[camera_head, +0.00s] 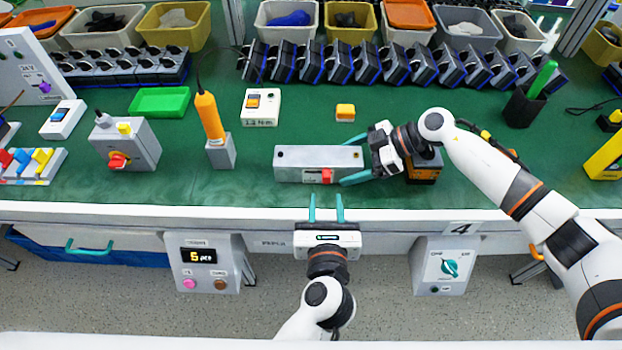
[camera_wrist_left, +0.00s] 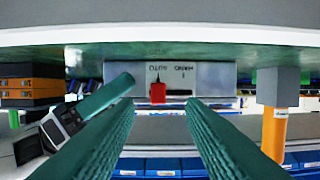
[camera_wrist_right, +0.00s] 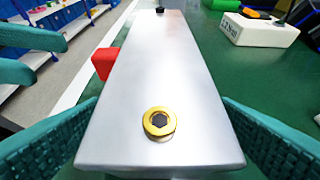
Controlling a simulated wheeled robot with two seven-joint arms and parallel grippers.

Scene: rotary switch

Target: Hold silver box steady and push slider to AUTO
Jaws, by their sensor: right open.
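The silver box (camera_head: 300,158) lies on the green bench near its front edge. Its red slider (camera_head: 326,176) is on the front face; in the left wrist view the slider (camera_wrist_left: 158,93) sits at the left end of a dark slot, below labels too small to read surely. My right gripper (camera_head: 357,165) is open at the box's right end. In the right wrist view its fingers are on either side of the box (camera_wrist_right: 150,80), with gaps visible. My left gripper (camera_head: 326,205) is open and empty in front of the box, pointing at the slider, apart from it.
An orange tool (camera_head: 210,117) in a grey stand is left of the box. A white switch box (camera_head: 261,107) and a yellow block (camera_head: 345,112) lie behind it. An orange-black device (camera_head: 425,168) is by my right wrist. Bench is clear directly left of the box.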

